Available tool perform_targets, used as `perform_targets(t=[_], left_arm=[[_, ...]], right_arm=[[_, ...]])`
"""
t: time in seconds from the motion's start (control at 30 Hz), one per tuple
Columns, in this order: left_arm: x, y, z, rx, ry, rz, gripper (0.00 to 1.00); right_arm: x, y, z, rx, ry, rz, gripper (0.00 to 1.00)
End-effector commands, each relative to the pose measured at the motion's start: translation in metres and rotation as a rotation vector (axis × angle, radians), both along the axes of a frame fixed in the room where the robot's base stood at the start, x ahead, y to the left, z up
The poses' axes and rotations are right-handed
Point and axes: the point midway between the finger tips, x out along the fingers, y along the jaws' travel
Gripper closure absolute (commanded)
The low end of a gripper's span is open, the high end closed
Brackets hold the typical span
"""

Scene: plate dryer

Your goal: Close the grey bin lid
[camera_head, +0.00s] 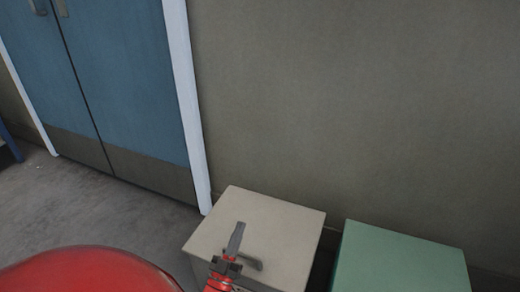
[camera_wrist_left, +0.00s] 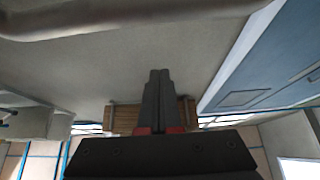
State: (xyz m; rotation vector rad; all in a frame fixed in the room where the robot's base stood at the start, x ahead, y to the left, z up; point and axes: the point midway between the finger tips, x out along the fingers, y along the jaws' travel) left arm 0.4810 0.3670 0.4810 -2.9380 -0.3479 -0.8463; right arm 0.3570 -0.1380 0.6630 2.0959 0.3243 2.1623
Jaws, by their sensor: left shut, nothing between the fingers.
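The grey bin (camera_head: 282,222) stands against the wall, low in the head view. Its pale lid looks flat and level over the box, though I cannot tell whether it is fully seated. A small dark handle (camera_head: 252,263) shows on the lid, partly behind my gripper. My left gripper (camera_head: 237,236) is shut and empty, and overlaps the lid in the picture. I cannot tell whether it touches the lid. In the left wrist view its dark fingers (camera_wrist_left: 158,88) are together with nothing between them. My right gripper is in neither view.
A green bin (camera_head: 400,262) stands just right of the grey one, with a narrow gap between. Blue double doors (camera_head: 105,75) with a white frame are at left. The grey floor (camera_head: 85,215) before them is clear. A blurred grey bar (camera_wrist_left: 110,18) crosses the wrist view's top.

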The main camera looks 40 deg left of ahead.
Motion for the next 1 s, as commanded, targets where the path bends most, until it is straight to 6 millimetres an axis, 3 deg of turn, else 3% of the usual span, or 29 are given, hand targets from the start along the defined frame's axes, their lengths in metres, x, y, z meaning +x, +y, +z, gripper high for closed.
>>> perform_targets(t=[0.03,0.6,0.8,1.0], left_arm=[[0.004,0.001,0.021,-0.005,0.023,0.001,1.00],[0.081,0.020,0.120,-0.092,0.379,0.001,1.00],[0.114,0.029,0.146,-0.122,0.507,0.002,1.00],[0.139,0.035,0.155,-0.146,0.606,0.001,1.00]], right_arm=[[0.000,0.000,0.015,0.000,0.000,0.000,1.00],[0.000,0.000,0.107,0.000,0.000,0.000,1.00],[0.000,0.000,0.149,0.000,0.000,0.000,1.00],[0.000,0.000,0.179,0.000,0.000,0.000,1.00]])
